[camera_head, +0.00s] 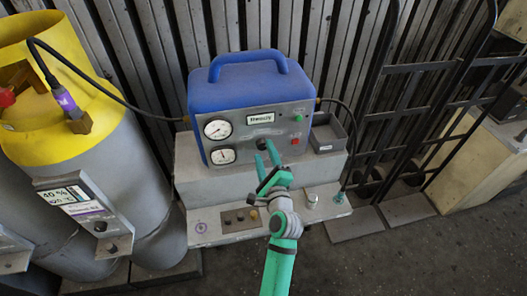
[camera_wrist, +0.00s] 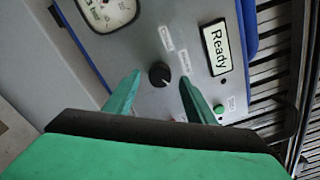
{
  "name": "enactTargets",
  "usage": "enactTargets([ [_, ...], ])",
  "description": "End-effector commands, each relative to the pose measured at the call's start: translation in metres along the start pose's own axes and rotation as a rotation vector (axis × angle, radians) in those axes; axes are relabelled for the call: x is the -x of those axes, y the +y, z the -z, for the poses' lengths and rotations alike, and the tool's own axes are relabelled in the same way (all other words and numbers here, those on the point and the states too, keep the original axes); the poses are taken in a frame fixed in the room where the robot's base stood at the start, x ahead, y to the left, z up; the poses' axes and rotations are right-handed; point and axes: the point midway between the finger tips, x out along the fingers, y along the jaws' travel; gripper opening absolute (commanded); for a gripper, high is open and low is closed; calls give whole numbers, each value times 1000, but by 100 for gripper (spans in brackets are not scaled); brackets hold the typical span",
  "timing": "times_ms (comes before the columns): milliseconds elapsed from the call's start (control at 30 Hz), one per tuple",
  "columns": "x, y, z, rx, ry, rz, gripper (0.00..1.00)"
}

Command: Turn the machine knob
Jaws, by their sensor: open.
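The machine (camera_head: 240,95) is a blue box with a handle and a grey front panel, standing on a grey stepped base. Its black knob (camera_wrist: 159,75) is on the panel, below and left of the display reading "Ready" (camera_wrist: 216,50) in the wrist view. In the head view the knob (camera_head: 262,144) shows just above my gripper's fingertips. My gripper (camera_wrist: 158,78) is open and empty, with one green finger on each side of the knob in the wrist view. I cannot tell how far the fingertips are from the panel. My gripper also shows in the head view (camera_head: 266,155).
Two gauges (camera_head: 217,129) are left of the knob; a green button (camera_head: 298,118) and a red button (camera_head: 295,141) are right. A small grey tray (camera_head: 327,136) stands beside the machine. A yellow-topped cylinder (camera_head: 85,150) is left; black hand trucks (camera_head: 400,100) are right.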

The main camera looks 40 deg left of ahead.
Motion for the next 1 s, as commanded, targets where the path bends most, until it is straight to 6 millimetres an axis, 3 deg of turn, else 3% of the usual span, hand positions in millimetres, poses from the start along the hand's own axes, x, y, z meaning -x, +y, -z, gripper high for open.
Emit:
enactTargets([
  [200, 43, 1, 1, -1, 3, 0, 50],
  [433, 77, 1, 1, -1, 2, -1, 50],
  [633, 88, 1, 0, 0, 1, -1, 50],
  [1000, 88, 1, 0, 1, 1, -1, 50],
])
